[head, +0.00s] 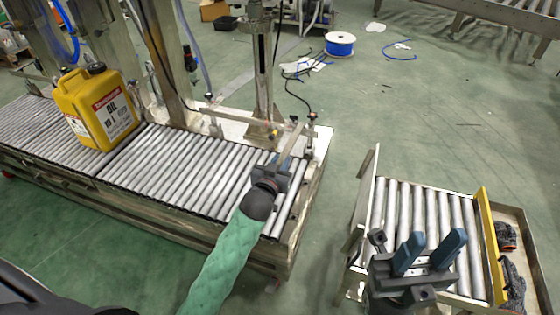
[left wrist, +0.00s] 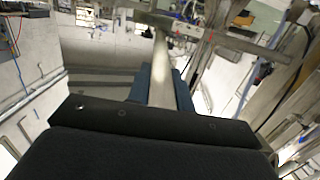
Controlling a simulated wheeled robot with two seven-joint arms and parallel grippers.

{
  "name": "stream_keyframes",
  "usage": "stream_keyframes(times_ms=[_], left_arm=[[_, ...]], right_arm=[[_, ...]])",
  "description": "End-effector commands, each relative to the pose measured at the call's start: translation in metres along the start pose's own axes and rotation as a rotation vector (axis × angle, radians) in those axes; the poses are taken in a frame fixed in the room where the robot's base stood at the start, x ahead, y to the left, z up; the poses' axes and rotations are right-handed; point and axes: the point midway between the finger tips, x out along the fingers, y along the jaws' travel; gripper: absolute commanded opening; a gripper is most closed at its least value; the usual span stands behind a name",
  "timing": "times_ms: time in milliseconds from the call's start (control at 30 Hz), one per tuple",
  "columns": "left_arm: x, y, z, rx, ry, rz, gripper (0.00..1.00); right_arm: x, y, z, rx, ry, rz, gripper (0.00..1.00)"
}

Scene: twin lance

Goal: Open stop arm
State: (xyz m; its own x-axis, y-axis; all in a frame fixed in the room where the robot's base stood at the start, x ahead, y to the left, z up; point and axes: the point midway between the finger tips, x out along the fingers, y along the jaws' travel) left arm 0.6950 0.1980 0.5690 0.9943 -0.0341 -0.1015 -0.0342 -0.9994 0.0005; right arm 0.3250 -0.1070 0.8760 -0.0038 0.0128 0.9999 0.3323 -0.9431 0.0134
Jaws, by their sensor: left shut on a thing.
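The stop arm (head: 294,143) is a flat metal bar at the right end of the roller conveyor (head: 180,172), near the upright metal post. My left gripper (head: 281,164) is shut on the bar's near end, above the rollers. In the left wrist view the bar (left wrist: 162,82) runs away from me between the blue fingers, towards a metal crossbar. The arm's pivot is hard to make out. My right gripper (head: 428,252) is open and empty, with its blue fingers apart above the small roller cart at the right.
A yellow oil canister (head: 93,105) stands upright on the left part of the conveyor. The small roller cart (head: 425,195) has a yellow side rail (head: 489,235) and a tray with dark gloves (head: 508,238). A gap of green floor separates conveyor and cart. A blue cable spool (head: 340,44) lies behind.

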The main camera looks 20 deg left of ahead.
Motion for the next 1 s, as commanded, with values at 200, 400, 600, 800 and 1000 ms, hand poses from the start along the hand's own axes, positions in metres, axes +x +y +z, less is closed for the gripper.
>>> stream_keyframes(times_ms=[200, 400, 600, 800, 1000], left_arm=[[0.000, 0.000, -0.005, 0.001, -0.012, 0.000, 0.00], [0.000, 0.000, -0.008, 0.001, -0.024, 0.000, 0.00], [0.000, 0.000, -0.012, 0.001, -0.038, 0.000, 0.00], [0.001, 0.000, -0.015, 0.001, -0.051, 0.000, 0.00], [0.001, 0.000, -0.019, 0.000, -0.066, 0.000, 0.00]], right_arm=[[0.003, -0.001, -0.001, -0.013, -0.016, -0.006, 0.36], [-0.028, 0.002, 0.045, -0.009, -0.222, 0.010, 0.36], [-0.074, 0.003, 0.094, 0.006, -0.470, 0.029, 0.36], [-0.140, 0.002, 0.137, 0.025, -0.747, 0.051, 0.36], [-0.218, 0.000, 0.166, 0.046, -1.025, 0.074, 0.36]])
